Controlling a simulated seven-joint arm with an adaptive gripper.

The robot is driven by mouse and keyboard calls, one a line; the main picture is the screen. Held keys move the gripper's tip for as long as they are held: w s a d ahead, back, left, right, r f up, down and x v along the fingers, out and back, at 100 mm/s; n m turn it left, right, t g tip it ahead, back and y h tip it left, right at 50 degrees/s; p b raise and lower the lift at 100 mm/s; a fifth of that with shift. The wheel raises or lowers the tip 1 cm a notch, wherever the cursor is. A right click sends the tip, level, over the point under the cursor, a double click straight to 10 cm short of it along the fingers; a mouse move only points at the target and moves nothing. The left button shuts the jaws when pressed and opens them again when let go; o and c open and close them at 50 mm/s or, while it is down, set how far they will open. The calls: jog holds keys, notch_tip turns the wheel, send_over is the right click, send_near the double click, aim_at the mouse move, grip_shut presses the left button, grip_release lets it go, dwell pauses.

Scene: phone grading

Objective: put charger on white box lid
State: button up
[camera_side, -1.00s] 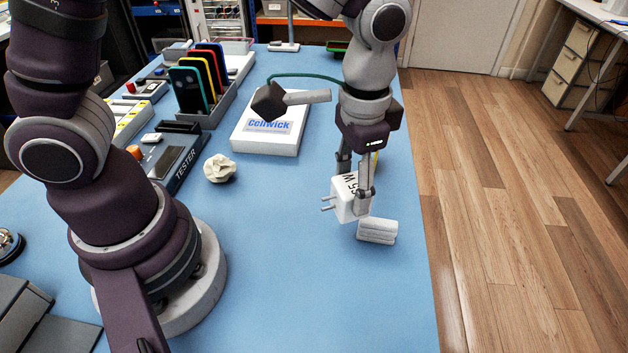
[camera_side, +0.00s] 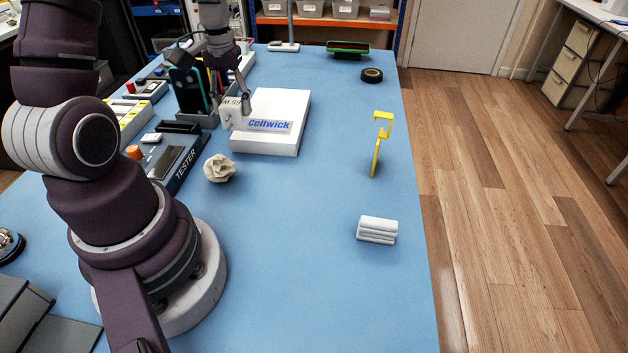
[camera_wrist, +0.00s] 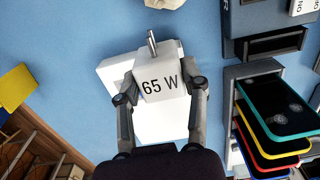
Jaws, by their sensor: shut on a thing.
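The charger (camera_side: 234,113) is a white block with two metal prongs, marked "65 W". My gripper (camera_side: 238,100) is shut on it. In the wrist view the charger (camera_wrist: 161,84) sits between the two fingers (camera_wrist: 162,95), prongs pointing to the top. The white box (camera_side: 272,148) with the blue "Cellwick" label lies flat on the blue table. In the side view the charger is at the left part of its lid; I cannot tell whether it touches. In the wrist view the white box (camera_wrist: 160,122) shows beneath the charger, partly hidden by it.
A rack of coloured phones (camera_side: 187,92) stands close on the left of my gripper. The tester (camera_side: 180,160) and a crumpled paper ball (camera_side: 220,168) are nearer. A yellow stand (camera_side: 377,150), a white folded cloth (camera_side: 377,230) and black tape (camera_side: 371,75) lie right. The middle table is clear.

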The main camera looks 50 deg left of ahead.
jog(key=w+a, duration=0.2)
jog(key=w, duration=0.1)
jog(key=w+a, duration=0.2)
jog(key=shift+w+f, duration=0.15)
jog(key=shift+f, duration=0.2)
jog(key=shift+w+a+f, duration=0.1)
jog(key=shift+a+f, duration=0.05)
jog(key=shift+f, duration=1.6)
jog(key=shift+f, duration=0.15)
jog(key=o, duration=1.2)
jog(key=shift+c, duration=0.2)
